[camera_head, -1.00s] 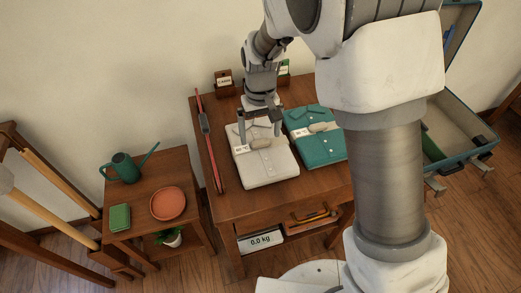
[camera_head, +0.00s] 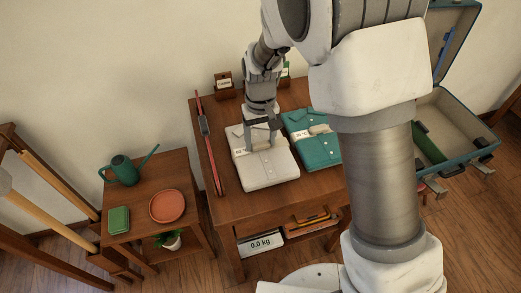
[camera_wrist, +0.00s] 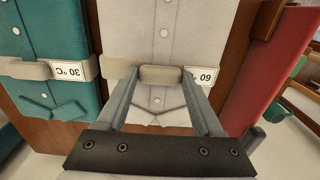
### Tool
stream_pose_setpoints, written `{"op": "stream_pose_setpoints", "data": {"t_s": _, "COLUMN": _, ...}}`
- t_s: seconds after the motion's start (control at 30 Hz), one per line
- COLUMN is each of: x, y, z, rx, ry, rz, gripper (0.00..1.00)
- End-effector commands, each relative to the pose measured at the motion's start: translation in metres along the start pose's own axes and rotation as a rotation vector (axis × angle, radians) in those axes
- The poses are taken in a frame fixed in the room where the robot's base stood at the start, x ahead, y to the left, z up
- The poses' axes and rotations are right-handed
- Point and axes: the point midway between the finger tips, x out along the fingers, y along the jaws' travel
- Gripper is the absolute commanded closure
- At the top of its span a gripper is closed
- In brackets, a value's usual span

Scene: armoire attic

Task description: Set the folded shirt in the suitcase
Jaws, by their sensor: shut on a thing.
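A folded white shirt (camera_head: 267,168) lies on the wooden table, with a pale band across it and a tag reading 60 °C; it also shows in the wrist view (camera_wrist: 165,40). My gripper (camera_head: 260,146) is over its middle, and in the wrist view my gripper (camera_wrist: 163,76) has its fingers on both sides of a raised grey-beige grip on the band (camera_wrist: 160,74), shut on it. A folded teal shirt (camera_head: 318,150) lies to its right, tagged 30 °C in the wrist view (camera_wrist: 45,30). The open suitcase (camera_head: 462,120) stands at the right, partly hidden by my arm.
A red, long upright item (camera_head: 207,150) stands along the table's left edge. Card holders (camera_head: 223,84) stand at the back. A scale reading 0.0 kg (camera_head: 261,242) is below the tabletop. A side table holds a watering can (camera_head: 122,168) and a terracotta dish (camera_head: 167,205).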

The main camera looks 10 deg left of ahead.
Motion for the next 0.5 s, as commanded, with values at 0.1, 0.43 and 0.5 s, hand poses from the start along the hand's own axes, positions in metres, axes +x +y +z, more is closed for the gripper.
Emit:
{"op": "stream_pose_setpoints", "data": {"t_s": 0.1, "x": -0.001, "y": 0.0, "z": -0.001, "rx": 0.0, "ry": 0.002, "rz": 0.0, "gripper": 1.0}}
{"op": "stream_pose_setpoints", "data": {"t_s": 0.43, "x": -0.013, "y": 0.0, "z": -0.001, "rx": 0.0, "ry": 0.003, "rz": -0.001, "gripper": 1.0}}
{"op": "stream_pose_setpoints", "data": {"t_s": 0.5, "x": -0.022, "y": 0.0, "z": -0.001, "rx": 0.0, "ry": 0.004, "rz": -0.001, "gripper": 1.0}}
